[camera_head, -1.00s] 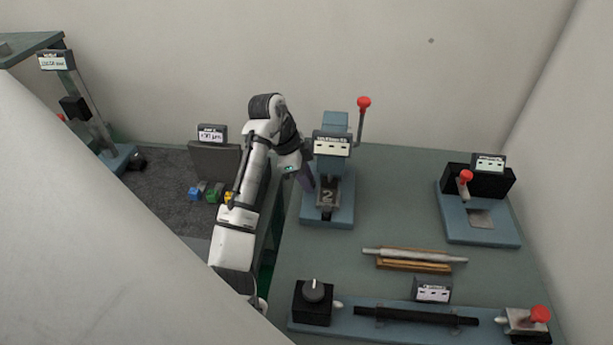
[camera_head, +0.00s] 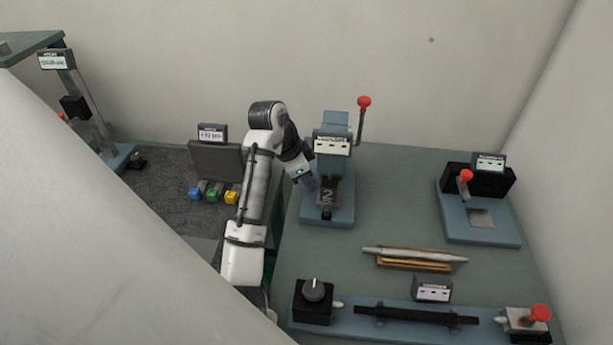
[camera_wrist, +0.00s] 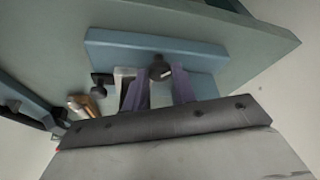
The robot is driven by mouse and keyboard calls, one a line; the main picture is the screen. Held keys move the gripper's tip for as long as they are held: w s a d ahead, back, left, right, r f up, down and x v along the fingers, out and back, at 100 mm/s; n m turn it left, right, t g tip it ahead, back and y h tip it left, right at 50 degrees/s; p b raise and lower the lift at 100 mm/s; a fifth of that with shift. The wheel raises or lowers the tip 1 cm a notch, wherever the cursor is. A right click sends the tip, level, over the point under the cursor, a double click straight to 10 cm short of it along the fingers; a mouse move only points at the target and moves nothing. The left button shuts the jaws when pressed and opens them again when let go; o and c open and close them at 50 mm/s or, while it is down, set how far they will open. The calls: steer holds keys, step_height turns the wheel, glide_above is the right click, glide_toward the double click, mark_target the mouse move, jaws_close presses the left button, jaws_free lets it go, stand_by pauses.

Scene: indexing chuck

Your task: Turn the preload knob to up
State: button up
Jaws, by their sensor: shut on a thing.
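The knob I take for the preload knob (camera_wrist: 158,70) is a dark round knob with a pale mark, seen in the wrist view on the blue-grey tester. My gripper (camera_wrist: 163,80) has its two purple fingers around this knob and is shut on it. In the head view my gripper (camera_head: 310,183) is at the left side of the tester (camera_head: 333,145), beside the block marked 2 (camera_head: 327,194). The knob is hidden there by the fingers. I cannot read the positions marked around it.
A red-tipped lever (camera_head: 363,103) rises at the tester's right. Another knob on a black box (camera_head: 313,290) stands at the front left of the bench. A pale rod (camera_head: 414,254) lies mid-bench. Blue, green and yellow buttons (camera_head: 213,195) are left of my arm.

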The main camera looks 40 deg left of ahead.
steer(key=o, duration=1)
steer(key=b+v, duration=0.1)
steer(key=v, duration=1.3)
steer(key=shift+b, duration=0.35)
